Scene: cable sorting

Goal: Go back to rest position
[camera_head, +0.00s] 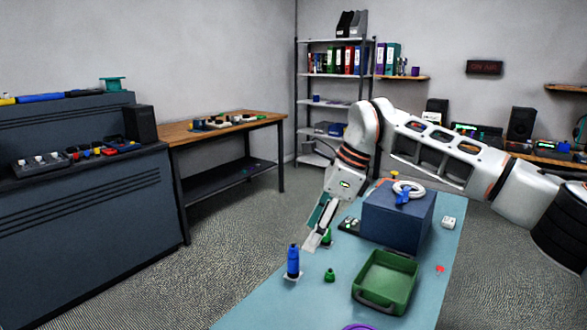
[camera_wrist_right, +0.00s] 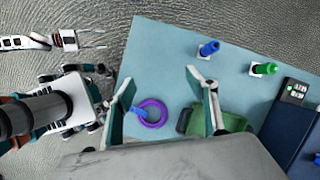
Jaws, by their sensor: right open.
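My right gripper (camera_head: 318,240) hangs above the left part of the blue-topped table (camera_head: 250,312). In the right wrist view its fingers (camera_wrist_right: 167,98) are spread apart with nothing between them but the view of the table below. A white gripper (camera_wrist_right: 92,40), my left one, shows at the upper left of the right wrist view with its thin fingers apart. It does not show in the head view. A blue connector (camera_head: 293,262) stands on a white base beside the right fingertips. A small green piece (camera_head: 330,275) stands to its right.
A green tray (camera_head: 385,282), a dark blue box (camera_head: 397,218) with a coiled white cable (camera_head: 408,190), and a white socket (camera_head: 448,222) occupy the table. A purple ring (camera_wrist_right: 152,112) lies near the tray. A dark cabinet (camera_head: 80,235) stands left, across open floor.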

